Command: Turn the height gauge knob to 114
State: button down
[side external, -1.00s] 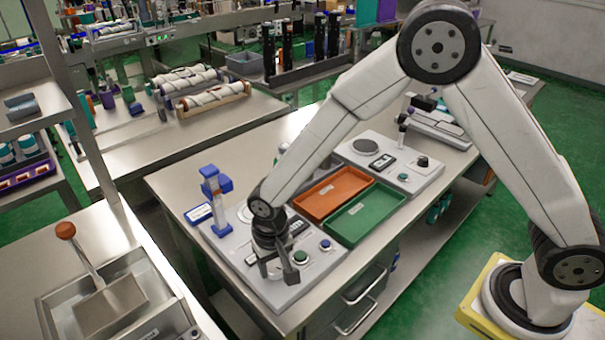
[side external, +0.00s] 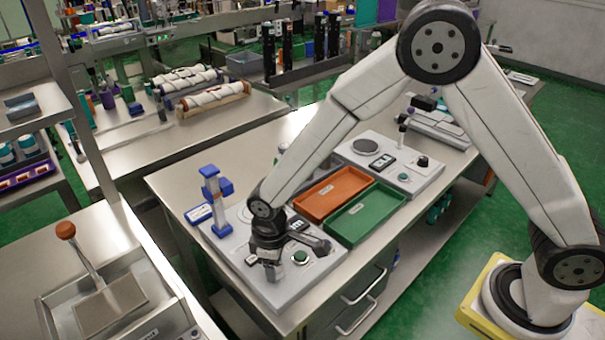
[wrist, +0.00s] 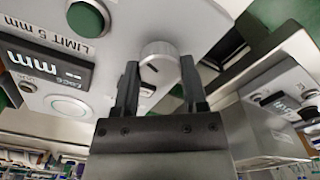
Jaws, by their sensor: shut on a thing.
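The knob (wrist: 158,50) is a pale grey round dial with a short dark mark on its face, in the upper middle of the wrist view. My gripper (wrist: 160,64) has one dark finger on each side of it and is shut on it. In the side external view my gripper (side external: 272,271) is low over the front of the grey gauge panel (side external: 255,285) and hides the knob. A dark display (wrist: 48,70) lies left of the knob in the wrist view. It shows dashes and "mm", tilted; I cannot read a number.
A green button (side external: 302,256) is close right of my gripper. A blue clamp-like post (side external: 216,200) stands at the panel's left. An orange tray (side external: 332,195) and a green tray (side external: 367,213) lie behind. A second panel (side external: 400,175) stands farther back.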

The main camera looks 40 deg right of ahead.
jog(key=n, duration=0.6)
jog(key=shift+n, duration=0.4)
jog(key=shift+c, duration=0.7)
grip_release()
jog(key=shift+r, duration=0.1)
jog(key=shift+r, duration=3.8)
jog(key=shift+d, duration=0.1)
